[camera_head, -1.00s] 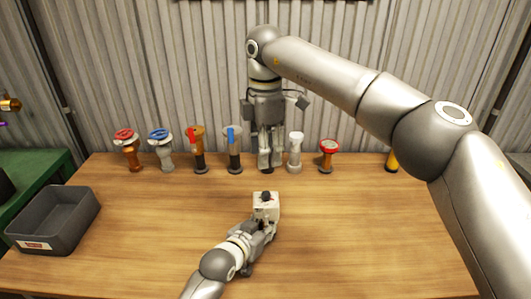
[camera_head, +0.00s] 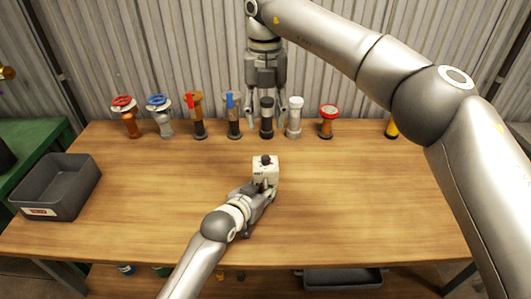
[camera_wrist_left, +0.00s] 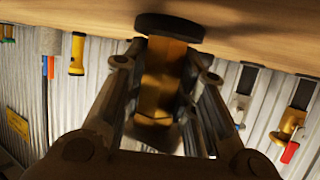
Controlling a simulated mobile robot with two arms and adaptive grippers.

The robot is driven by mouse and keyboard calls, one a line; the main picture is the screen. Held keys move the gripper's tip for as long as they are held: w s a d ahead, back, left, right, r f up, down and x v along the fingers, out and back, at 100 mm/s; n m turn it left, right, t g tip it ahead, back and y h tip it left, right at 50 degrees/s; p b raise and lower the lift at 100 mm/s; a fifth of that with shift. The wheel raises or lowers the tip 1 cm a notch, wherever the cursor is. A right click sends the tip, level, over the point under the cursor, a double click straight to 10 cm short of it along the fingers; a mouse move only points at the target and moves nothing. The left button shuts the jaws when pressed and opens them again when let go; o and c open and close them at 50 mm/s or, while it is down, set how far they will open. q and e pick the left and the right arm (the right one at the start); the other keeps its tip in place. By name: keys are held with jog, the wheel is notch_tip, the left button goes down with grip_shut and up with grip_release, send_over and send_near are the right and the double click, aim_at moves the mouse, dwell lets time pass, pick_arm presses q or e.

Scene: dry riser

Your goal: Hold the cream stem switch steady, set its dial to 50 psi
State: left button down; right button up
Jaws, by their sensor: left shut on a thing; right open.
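The cream stem switch (camera_head: 265,172) is a cream box with a black dial (camera_head: 266,160) on top, at the middle of the bench. My left gripper (camera_head: 262,189) is shut on its stem from the front. In the left wrist view, the left gripper's fingers (camera_wrist_left: 163,105) close around a brass stem (camera_wrist_left: 162,80) with a dark round flange. The box itself is not clear there. My right gripper (camera_head: 266,112) is open, pointing down at the back row, well behind the switch. The dial's scale is too small to read.
Several valves line the bench's back edge, including a red-wheel one (camera_head: 127,117), a blue-wheel one (camera_head: 160,116) and a black-topped one (camera_head: 267,117) at my right gripper. A grey bin (camera_head: 57,188) stands at left. The bench front is clear.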

aim_at(266, 157)
notch_tip(266, 157, down, 12)
jog(key=n, duration=1.1)
jog(key=shift+n, duration=0.3)
jog(key=shift+c, duration=0.2)
grip_shut()
